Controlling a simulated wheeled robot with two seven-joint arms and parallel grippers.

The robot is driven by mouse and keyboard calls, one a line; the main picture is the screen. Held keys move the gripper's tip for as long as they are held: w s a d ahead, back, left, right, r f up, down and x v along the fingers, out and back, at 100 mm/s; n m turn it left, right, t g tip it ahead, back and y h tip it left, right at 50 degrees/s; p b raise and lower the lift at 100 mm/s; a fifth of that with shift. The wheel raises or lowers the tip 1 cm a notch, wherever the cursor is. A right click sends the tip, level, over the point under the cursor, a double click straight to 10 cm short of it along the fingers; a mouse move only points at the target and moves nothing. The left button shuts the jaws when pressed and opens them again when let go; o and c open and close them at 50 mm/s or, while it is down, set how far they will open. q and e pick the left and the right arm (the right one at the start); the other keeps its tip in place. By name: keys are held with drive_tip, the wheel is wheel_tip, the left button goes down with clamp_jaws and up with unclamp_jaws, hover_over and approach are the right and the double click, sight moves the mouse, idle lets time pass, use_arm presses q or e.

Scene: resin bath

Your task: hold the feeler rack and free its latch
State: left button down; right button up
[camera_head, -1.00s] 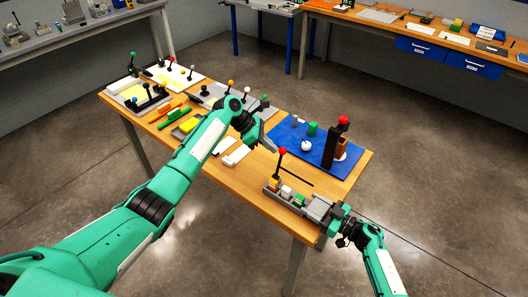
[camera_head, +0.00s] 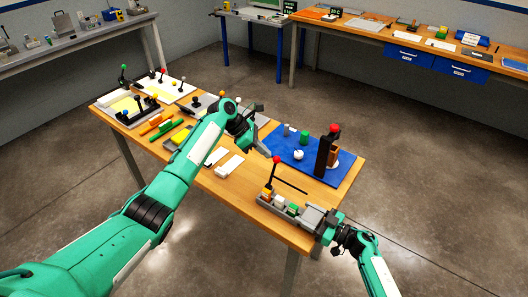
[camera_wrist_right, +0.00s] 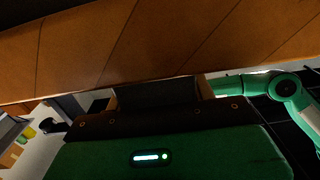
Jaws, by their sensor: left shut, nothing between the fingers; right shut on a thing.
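The feeler rack (camera_head: 282,211) appears to be the long grey holder at the table's near right edge. In the right wrist view a dark block (camera_wrist_right: 155,94) shows beyond the gripper body. My left gripper (camera_head: 264,148) is shut and empty, above the table, behind and apart from the red knob.
A blue mat (camera_head: 320,178) behind the rack bears a black post with a red top (camera_head: 330,150), a white ball and a green cylinder. White blocks (camera_head: 229,166) lie left of it. Several lever fixtures crowd the table's far left. A dark rod (camera_head: 291,186) lies just behind the rack.

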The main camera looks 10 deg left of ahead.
use_arm(q)
drive_tip(key=a+f+v, duration=0.1)
drive_tip(key=a+v, duration=0.1)
drive_tip(key=v, duration=1.1)
drive_tip(key=shift+f, duration=0.4)
drive_tip(key=shift+s+f, duration=0.1)
drive_tip(key=shift+s, duration=0.1)
